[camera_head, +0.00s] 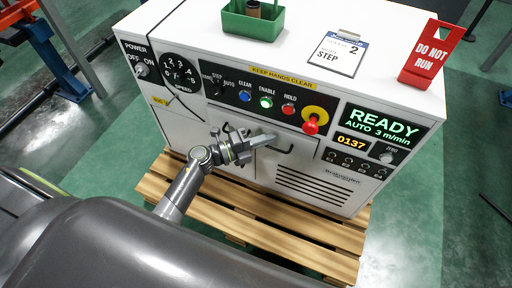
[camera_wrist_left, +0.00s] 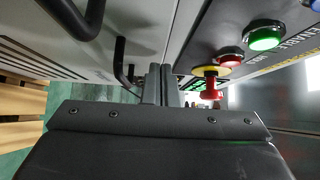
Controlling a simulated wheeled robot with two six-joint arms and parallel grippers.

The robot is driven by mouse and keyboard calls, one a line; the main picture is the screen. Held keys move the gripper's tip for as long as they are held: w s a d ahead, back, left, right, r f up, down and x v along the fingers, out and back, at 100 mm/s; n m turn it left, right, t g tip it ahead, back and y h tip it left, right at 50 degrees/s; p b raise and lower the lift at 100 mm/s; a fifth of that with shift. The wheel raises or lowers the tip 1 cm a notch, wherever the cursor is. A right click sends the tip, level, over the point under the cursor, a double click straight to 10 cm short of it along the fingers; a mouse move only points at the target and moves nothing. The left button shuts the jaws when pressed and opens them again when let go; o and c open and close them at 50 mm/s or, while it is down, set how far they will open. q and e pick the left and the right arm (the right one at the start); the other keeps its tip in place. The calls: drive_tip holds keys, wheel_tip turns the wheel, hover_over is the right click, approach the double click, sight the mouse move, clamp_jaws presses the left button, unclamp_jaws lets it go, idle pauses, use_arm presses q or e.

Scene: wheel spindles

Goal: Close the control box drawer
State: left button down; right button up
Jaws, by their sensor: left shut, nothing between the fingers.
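The white control box (camera_head: 215,30) stands in the middle of the head view. Its lower front has a white panel (camera_head: 180,124) at left and another with a black bar handle (camera_head: 280,149) at right. I cannot tell for sure which is the drawer front or how far it stands out. My left gripper (camera_head: 268,138) is shut and empty in front of the box, just below the button panel and left of that handle. In the left wrist view the shut fingers (camera_wrist_left: 160,77) point along the front, beside one black handle (camera_wrist_left: 122,65); another black handle (camera_wrist_left: 75,15) is nearer.
The button panel has a red knob on a yellow ring (camera_head: 311,125) close to my gripper, plus several coloured buttons. A green bin (camera_head: 253,24), a step card (camera_head: 338,54) and a red sign (camera_head: 431,52) are on top. The box stands on a wooden pallet (camera_head: 260,232).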

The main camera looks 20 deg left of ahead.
sight(272, 129)
use_arm(q)
drive_tip(key=shift+w, duration=0.45)
use_arm(e)
drive_tip(key=shift+s+r, duration=0.15)
drive_tip(key=shift+s, duration=0.1)
use_arm(q)
drive_tip(key=shift+w, duration=1.1)
drive_tip(key=shift+r, duration=0.2)
drive_tip(key=shift+w, duration=0.1)
use_arm(e)
drive_tip(key=shift+w, duration=0.1)
drive_tip(key=shift+w+r, duration=0.1)
drive_tip(key=shift+r, duration=0.05)
